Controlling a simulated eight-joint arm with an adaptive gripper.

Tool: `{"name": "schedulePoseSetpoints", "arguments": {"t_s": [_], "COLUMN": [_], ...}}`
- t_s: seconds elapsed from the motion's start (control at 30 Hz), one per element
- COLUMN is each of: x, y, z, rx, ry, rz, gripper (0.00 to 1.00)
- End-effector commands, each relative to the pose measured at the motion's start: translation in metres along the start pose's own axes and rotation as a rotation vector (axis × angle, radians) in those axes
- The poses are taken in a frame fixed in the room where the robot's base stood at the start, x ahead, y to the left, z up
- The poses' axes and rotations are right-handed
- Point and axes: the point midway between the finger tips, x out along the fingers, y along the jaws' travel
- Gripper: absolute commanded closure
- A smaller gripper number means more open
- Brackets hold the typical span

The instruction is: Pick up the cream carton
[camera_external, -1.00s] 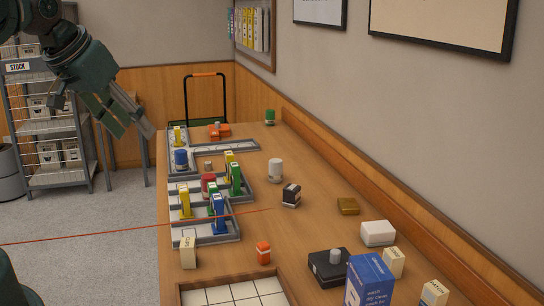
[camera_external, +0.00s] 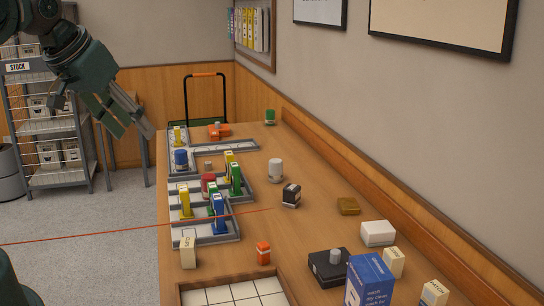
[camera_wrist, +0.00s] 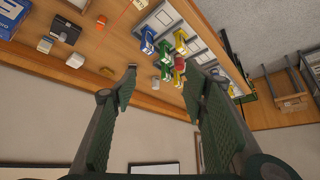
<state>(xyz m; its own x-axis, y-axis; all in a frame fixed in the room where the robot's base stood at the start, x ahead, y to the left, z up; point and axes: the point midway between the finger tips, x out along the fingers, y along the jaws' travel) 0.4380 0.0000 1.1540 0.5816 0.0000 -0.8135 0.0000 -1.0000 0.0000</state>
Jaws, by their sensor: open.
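Three upright cream cartons with dark lettering show in the external view. One cream carton (camera_external: 188,252) stands at the table's left edge, below the grey trays. A second cream carton (camera_external: 393,262) and a third cream carton (camera_external: 434,292) stand at the near right, by the blue box; the third is partly cut off by the frame. I cannot tell which one is meant. My gripper (camera_external: 132,122) is open and empty, raised left of the table's far end, far from all three. In the wrist view my gripper (camera_wrist: 162,85) has its fingers wide apart with nothing between them.
Grey trays (camera_external: 240,207) hold yellow, green, blue and red items. A white-tiled tray (camera_external: 232,294) lies at the front. The wall bounds the table's right side.

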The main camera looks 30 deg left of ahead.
Motion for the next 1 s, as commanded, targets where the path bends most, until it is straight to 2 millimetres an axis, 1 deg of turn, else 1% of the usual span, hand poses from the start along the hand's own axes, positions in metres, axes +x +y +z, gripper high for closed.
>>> {"name": "schedulePoseSetpoints", "arguments": {"t_s": [0.37,0.57,0.77,1.0], "x": [0.000,0.005,0.020,0.044], "y": [0.000,0.001,0.005,0.011], "z": [0.000,0.000,0.000,0.003], "rx": [0.001,0.022,0.081,0.185], "ry": [-0.001,-0.014,-0.053,-0.120], "rz": [0.000,0.002,0.009,0.024], "gripper": [0.55,0.55,0.55,0.55]}}
